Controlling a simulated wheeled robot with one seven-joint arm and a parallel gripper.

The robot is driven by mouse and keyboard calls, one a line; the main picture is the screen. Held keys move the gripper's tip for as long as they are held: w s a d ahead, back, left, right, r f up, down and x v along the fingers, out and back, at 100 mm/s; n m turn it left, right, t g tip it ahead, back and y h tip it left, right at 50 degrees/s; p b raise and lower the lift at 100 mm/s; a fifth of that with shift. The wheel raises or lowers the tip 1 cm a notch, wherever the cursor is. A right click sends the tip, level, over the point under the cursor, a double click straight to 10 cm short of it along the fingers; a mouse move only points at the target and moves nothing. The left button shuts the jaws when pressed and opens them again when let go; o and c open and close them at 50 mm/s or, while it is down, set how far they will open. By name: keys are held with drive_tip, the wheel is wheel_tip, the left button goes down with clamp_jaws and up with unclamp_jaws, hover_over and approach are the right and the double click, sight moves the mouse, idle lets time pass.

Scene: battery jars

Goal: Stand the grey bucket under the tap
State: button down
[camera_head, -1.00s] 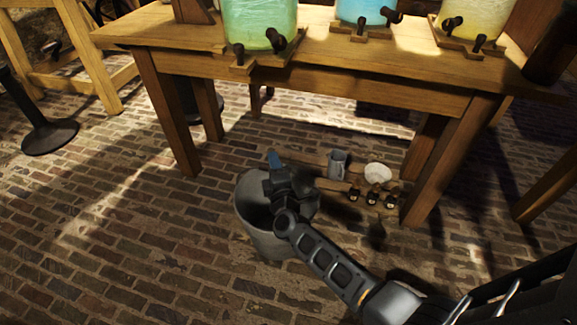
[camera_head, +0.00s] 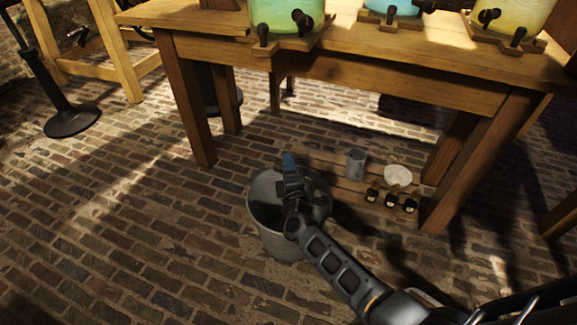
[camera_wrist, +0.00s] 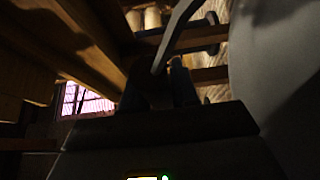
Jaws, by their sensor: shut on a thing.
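The grey bucket (camera_head: 268,237) is upright over the brick floor, in front of the wooden table. I cannot tell whether its base touches the floor. My gripper (camera_head: 289,163) is at the bucket's top and is shut on it. In the wrist view a thin curved grey strip, the bucket's handle or rim, runs between my fingers (camera_wrist: 160,88), and the bucket's side (camera_wrist: 275,65) fills the right. Dark taps (camera_head: 263,36) stick out from the green jar (camera_head: 285,12) on the table, above and beyond the bucket. The blue jar (camera_head: 393,6) and yellow jar (camera_head: 510,14) have taps too.
The table (camera_head: 330,85) has legs at left (camera_head: 188,110) and right (camera_head: 480,165). A low slatted board under it bears a grey mug (camera_head: 356,163), a white bowl (camera_head: 398,174) and several small dark items (camera_head: 391,199). A black stand base (camera_head: 72,120) is at left. Floor left of the bucket is clear.

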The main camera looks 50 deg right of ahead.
drive_tip(key=shift+w, duration=0.1)
drive_tip(key=c, duration=0.9)
unclamp_jaws()
drive_tip(key=shift+f, duration=0.15)
drive_tip(key=shift+o, duration=0.2)
